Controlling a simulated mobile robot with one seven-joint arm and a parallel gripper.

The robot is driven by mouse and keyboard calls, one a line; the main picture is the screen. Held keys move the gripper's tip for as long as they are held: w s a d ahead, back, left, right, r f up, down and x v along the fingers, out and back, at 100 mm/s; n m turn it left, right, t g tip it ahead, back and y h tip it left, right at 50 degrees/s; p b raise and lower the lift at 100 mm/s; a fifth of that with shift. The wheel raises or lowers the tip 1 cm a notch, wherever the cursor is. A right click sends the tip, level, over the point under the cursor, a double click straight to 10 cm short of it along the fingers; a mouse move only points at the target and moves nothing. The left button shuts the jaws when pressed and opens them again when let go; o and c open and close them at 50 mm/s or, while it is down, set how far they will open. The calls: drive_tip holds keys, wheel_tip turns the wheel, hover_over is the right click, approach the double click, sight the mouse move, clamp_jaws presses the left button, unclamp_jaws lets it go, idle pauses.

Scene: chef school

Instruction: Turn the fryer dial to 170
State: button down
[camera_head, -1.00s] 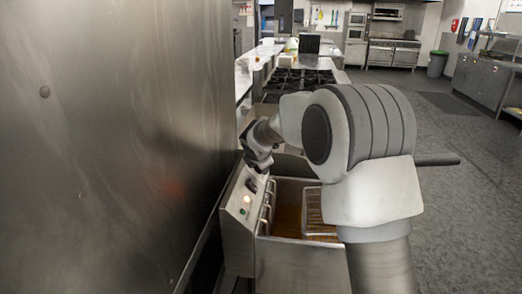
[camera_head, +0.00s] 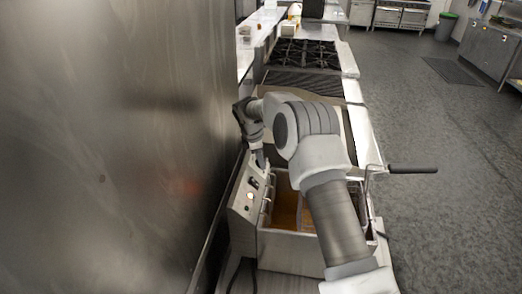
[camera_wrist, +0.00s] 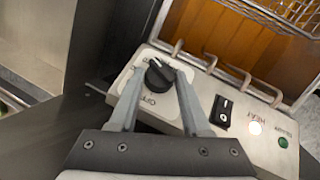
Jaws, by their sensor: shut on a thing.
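The fryer dial (camera_wrist: 159,75) is a round black knob on a white plate marked "OFF", at the upper end of the fryer's steel control panel (camera_wrist: 225,149). My gripper (camera_wrist: 158,77) is shut on the dial, one finger on each side of it. A pointer mark shows at the knob's top edge; scale numbers are too small to read. In the head view my gripper (camera_head: 262,161) reaches the far end of the control panel (camera_head: 238,207), and the dial is hidden there. The fryer (camera_head: 290,247) holds brown oil.
A black rocker switch (camera_wrist: 222,111), a lit HEAT lamp (camera_wrist: 255,128) and a green lamp (camera_wrist: 283,142) sit beside the dial. A wire basket (camera_wrist: 285,12) hangs in the oil. A steel wall (camera_head: 110,150) stands close at left. The floor (camera_head: 440,190) at right is clear.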

drive_tip(key=shift+w+m+g+p, duration=0.1)
drive_tip(key=shift+m+g+p, duration=0.3)
drive_tip(key=shift+g+p, duration=0.15)
drive_tip(key=shift+w+f+m+g+p, duration=0.1)
drive_tip(key=shift+m+g+p, duration=0.65)
drive_tip(key=shift+g, duration=0.2)
drive_tip(key=shift+c, duration=1.8)
unclamp_jaws()
drive_tip(key=r, duration=0.6)
drive_tip(key=shift+w+a+p, duration=0.1)
drive_tip(key=shift+a+p, duration=0.2)
drive_tip(key=shift+a, duration=0.1)
drive_tip(key=shift+a+r+p, duration=0.2)
drive_tip(key=shift+r+p, duration=0.6)
drive_tip(key=shift+p, duration=0.45)
